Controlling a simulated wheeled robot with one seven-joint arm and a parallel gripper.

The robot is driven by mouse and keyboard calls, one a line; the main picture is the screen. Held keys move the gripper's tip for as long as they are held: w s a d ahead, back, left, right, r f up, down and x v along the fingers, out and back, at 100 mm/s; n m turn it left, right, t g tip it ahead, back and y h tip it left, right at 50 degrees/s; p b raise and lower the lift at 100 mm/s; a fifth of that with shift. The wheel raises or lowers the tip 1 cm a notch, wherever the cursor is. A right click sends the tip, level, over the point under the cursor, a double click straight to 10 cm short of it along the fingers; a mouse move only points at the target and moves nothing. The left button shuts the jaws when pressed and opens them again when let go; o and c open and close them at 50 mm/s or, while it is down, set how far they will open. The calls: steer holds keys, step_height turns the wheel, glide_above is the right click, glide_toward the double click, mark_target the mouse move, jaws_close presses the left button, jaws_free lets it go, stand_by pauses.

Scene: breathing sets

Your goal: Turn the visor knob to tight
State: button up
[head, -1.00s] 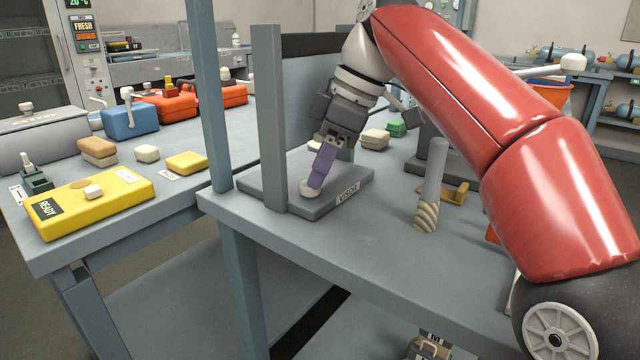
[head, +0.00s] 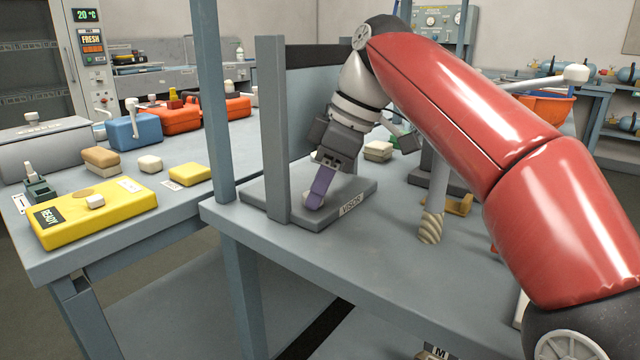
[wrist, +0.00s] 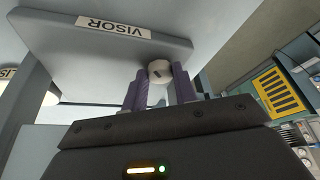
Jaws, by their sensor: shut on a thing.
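The visor stand's grey base (head: 345,190) carries a VISOR label (head: 350,205) and sits on the bench near its front edge. Its upright post (head: 274,130) and dark-topped panel (head: 310,100) rise from it. In the wrist view the base (wrist: 170,48) shows the same label (wrist: 113,28). The small white round knob (wrist: 159,72), with a dark mark on it, is between my purple fingers there. My gripper (head: 318,198) is shut on the knob, reaching down to the base. In the head view the fingers mostly hide the knob. I cannot read any tight marking.
A twisted tan-ended column (head: 431,225) stands right of the base. A yellow READY box (head: 120,212), a blue case (head: 133,130) and orange cases (head: 180,115) are on the left bench. A blue-grey frame post (head: 210,100) stands close left of the stand.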

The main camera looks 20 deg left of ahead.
steer(key=m, duration=0.1)
steer(key=m+t+p, duration=0.1)
steer(key=m, duration=0.1)
steer(key=m+t, duration=0.1)
steer(key=m, duration=0.1)
steer(key=shift+s+r, duration=0.1)
steer(key=shift+s, duration=0.15)
steer(key=shift+s+m+t+p, duration=0.15)
steer(key=shift+m+t+p, duration=0.75)
steer(key=shift+m, duration=1)
steer(key=o, duration=0.7)
steer(key=shift+h, duration=0.3)
steer(key=p+v, duration=0.1)
steer(key=v, duration=0.6)
steer(key=shift+r, duration=0.3)
